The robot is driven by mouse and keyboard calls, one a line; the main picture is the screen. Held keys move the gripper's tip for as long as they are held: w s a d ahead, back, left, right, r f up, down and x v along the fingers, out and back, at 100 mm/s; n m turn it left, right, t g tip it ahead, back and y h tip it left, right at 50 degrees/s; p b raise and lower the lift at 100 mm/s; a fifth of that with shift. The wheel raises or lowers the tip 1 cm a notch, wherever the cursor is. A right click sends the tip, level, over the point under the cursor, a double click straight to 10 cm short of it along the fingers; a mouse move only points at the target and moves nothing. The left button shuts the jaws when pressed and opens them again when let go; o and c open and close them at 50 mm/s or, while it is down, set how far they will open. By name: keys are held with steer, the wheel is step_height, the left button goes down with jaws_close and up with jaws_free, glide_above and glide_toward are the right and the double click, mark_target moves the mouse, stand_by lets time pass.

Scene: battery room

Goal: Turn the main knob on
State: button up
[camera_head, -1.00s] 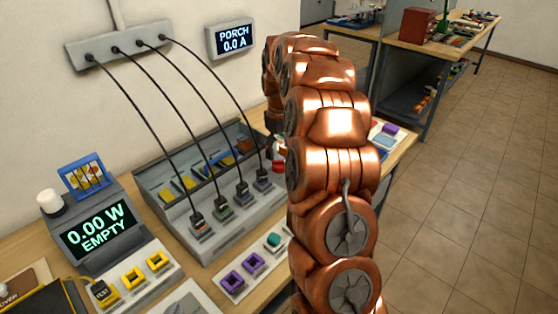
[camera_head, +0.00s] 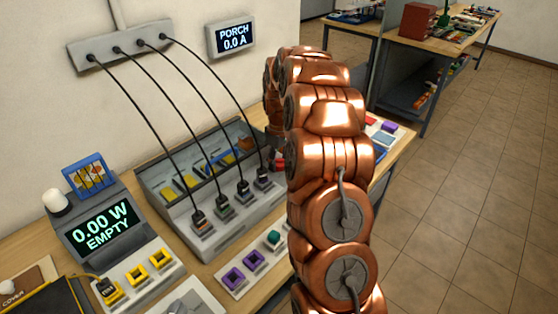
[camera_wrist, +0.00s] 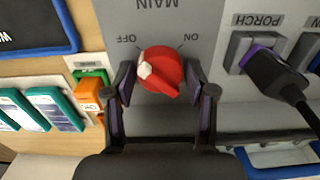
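The main knob (camera_wrist: 160,72) is red with a white marker at its left side in the wrist view. It sits on a grey panel (camera_wrist: 160,20) marked MAIN, OFF and ON, with the lettering upside down; OFF is at the left and ON at the right. My gripper (camera_wrist: 160,82) has its two fingers on either side of the knob, with small gaps seeming to show between pads and knob. In the head view my arm hides most of the knob area; a bit of red (camera_head: 278,160) shows beside the arm.
A black plug (camera_wrist: 270,72) with a cable sits in the PORCH socket, close right of my gripper. An orange block (camera_wrist: 88,92) and teal-edged packs (camera_wrist: 45,108) lie at the left. The display (camera_head: 105,228) reads 0.00 W EMPTY; the PORCH meter (camera_head: 232,38) reads 0.0 A.

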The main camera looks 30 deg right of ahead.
steer(key=c, duration=0.7)
steer(key=shift+c, duration=0.2)
